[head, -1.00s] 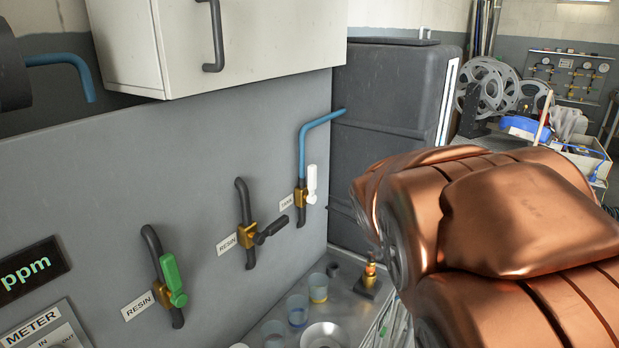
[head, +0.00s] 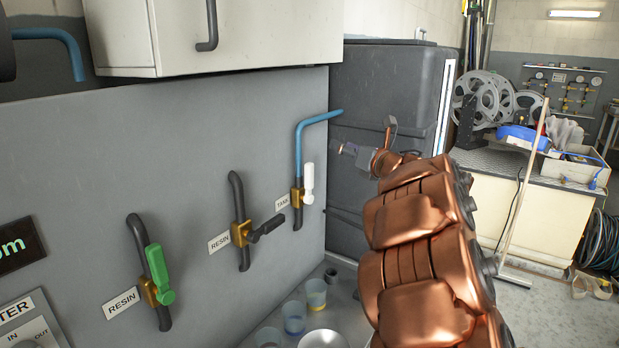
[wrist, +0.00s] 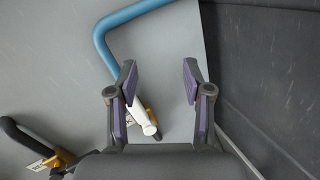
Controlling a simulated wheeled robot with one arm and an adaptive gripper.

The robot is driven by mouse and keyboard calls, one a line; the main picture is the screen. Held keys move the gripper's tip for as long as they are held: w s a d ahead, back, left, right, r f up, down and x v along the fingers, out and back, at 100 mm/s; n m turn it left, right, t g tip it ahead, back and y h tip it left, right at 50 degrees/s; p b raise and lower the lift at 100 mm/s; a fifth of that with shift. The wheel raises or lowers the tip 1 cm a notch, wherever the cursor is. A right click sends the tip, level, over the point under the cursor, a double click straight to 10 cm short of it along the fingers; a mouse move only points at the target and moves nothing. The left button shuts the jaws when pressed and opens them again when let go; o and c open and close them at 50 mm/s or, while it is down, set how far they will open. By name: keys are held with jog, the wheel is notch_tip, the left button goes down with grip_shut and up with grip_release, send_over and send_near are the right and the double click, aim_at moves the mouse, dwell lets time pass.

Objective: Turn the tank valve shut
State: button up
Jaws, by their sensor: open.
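The tank valve has a white handle (head: 308,180) on a brass body (head: 297,195), below a blue pipe (head: 302,140) and beside a label reading TANK (head: 283,202). The handle points up along the pipe in the head view. My gripper (head: 366,138) is to the right of the valve and a little higher, apart from it in that view. In the wrist view my gripper (wrist: 159,85) is open with nothing between its fingers. The white handle (wrist: 141,117) shows beside and partly behind the left finger there. I cannot tell whether they touch.
Two valves labelled RESIN, one with a black handle (head: 268,229) and one with a green handle (head: 159,275), stand left on the grey panel (head: 180,140). A dark tank (head: 375,90) is behind my gripper. Cups (head: 294,317) stand below. A white cabinet (head: 140,35) overhangs the panel.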

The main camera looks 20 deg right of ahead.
aim_at(312, 171)
jog(key=s+a+f+n+g+y+b, duration=0.1)
jog(key=s+a+f+n+g+y, duration=0.2)
jog(key=f+n+y, duration=0.35)
jog(key=shift+n+h, duration=0.25)
jog(key=shift+n, duration=0.2)
jog(key=p+x, duration=0.2)
jog(key=x, duration=0.7)
jog(key=shift+s+a+r+p, duration=0.1)
jog(key=shift+a+r+p, duration=0.1)
jog(key=shift+p, duration=0.1)
grip_shut()
